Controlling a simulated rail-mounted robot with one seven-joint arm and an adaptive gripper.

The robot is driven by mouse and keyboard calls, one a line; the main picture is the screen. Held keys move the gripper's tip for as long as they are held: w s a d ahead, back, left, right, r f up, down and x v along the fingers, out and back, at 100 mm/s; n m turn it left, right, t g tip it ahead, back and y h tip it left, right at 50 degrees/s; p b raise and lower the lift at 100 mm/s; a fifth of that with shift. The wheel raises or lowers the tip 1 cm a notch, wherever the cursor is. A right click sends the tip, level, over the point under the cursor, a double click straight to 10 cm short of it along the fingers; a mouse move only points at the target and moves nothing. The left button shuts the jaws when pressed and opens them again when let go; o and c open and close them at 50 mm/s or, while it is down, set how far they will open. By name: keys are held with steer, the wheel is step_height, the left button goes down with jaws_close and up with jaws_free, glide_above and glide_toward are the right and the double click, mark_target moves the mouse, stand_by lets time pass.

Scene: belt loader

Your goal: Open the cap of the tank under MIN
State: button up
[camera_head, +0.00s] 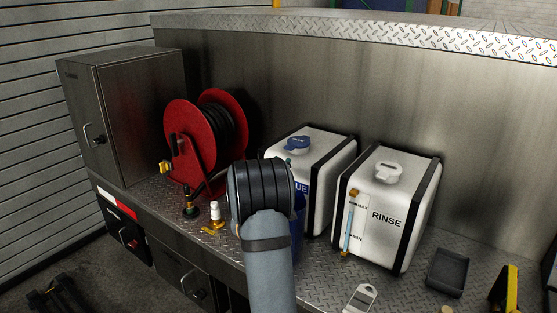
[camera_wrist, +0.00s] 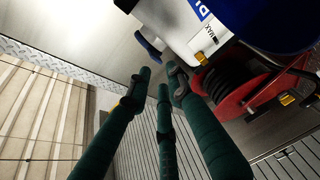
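Two white tanks with black edge straps stand on the bench. The left tank (camera_head: 322,162) has a blue cap (camera_head: 298,143), seated on top, and a blue label partly hidden by my arm. The right tank (camera_head: 400,240), marked RINSE, has a pale cap (camera_head: 386,171) and a gauge (camera_head: 348,228) with blue in its tube between MIN and MAX. In the wrist view, my gripper (camera_wrist: 161,78) has its dark green fingers spread apart, with nothing between them. A blue cap (camera_wrist: 148,46) shows just beyond the fingertips; contact cannot be told. The left tank's level is hidden.
A red hose reel (camera_head: 192,148) and a steel cabinet (camera_head: 125,115) stand to the left. Small bottles (camera_head: 216,212) sit before the reel. A black tray (camera_head: 447,271) lies right of the RINSE tank. A metal wall closes off the back.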

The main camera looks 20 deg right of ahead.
mark_target(290, 146)
steer(key=shift+n+h, duration=0.3)
steer(key=p+x, duration=0.1)
steer(key=x, duration=0.2)
steer(key=r+p+x, duration=0.1)
steer(key=p+x, duration=0.1)
steer(key=x, duration=0.1)
steer(key=p+x, duration=0.2)
steer(key=x, duration=0.1)
steer(key=shift+d+r, duration=0.15)
steer(key=shift+d, duration=0.05)
steer(key=shift+w+d+p, duration=0.3)
steer(key=shift+w+p, duration=0.05)
steer(key=shift+w, duration=0.15)
steer(key=shift+c, duration=0.3)
steer(key=c, duration=0.4)
jaws_close()
